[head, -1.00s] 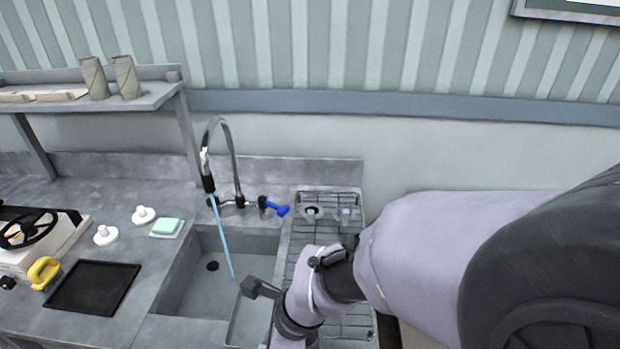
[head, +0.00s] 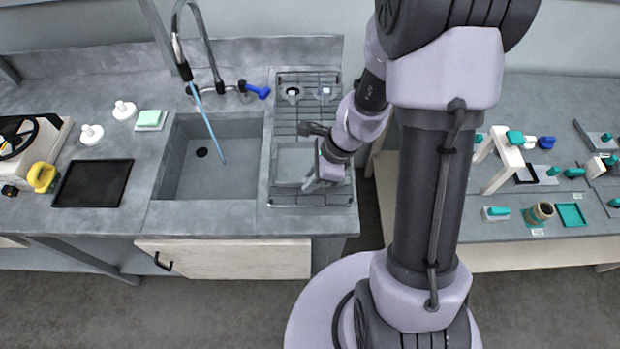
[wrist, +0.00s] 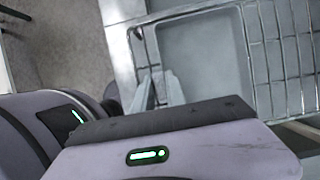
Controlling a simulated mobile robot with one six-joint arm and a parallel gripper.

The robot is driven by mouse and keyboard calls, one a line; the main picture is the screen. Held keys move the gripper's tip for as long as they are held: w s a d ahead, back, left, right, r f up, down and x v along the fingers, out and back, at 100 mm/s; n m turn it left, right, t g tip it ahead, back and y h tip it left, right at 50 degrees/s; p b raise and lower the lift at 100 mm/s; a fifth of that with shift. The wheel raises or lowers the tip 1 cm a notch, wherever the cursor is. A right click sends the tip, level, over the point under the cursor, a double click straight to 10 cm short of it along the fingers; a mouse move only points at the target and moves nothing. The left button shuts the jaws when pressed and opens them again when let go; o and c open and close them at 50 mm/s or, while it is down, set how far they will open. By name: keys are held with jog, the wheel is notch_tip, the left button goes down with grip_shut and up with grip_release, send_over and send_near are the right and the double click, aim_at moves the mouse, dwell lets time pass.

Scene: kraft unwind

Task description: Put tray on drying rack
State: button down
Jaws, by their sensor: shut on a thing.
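The grey, shallow rectangular tray (head: 294,163) is over the wire drying rack (head: 287,128) to the right of the sink. In the wrist view the tray (wrist: 203,58) appears roughly level above the rack's wires (wrist: 275,50). I cannot tell whether it rests on the wires or hangs just above them. My gripper (head: 312,180) is shut on the tray's near right edge. In the wrist view my fingers (wrist: 160,90) are at that edge, and the wrist housing hides part of the grip.
The sink (head: 215,155) has a blue stream under the tall faucet (head: 186,68). Two small round pieces (head: 292,93) stand at the rack's back. A black mat (head: 93,183) and green sponge (head: 150,118) lie left. A second bench (head: 500,235) with teal parts stands right.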

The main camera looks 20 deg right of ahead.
jog(key=shift+r, duration=0.1)
jog(key=shift+f, duration=0.2)
jog(key=c, duration=1.4)
grip_release()
jog(key=shift+o, duration=0.2)
jog(key=shift+r, duration=0.1)
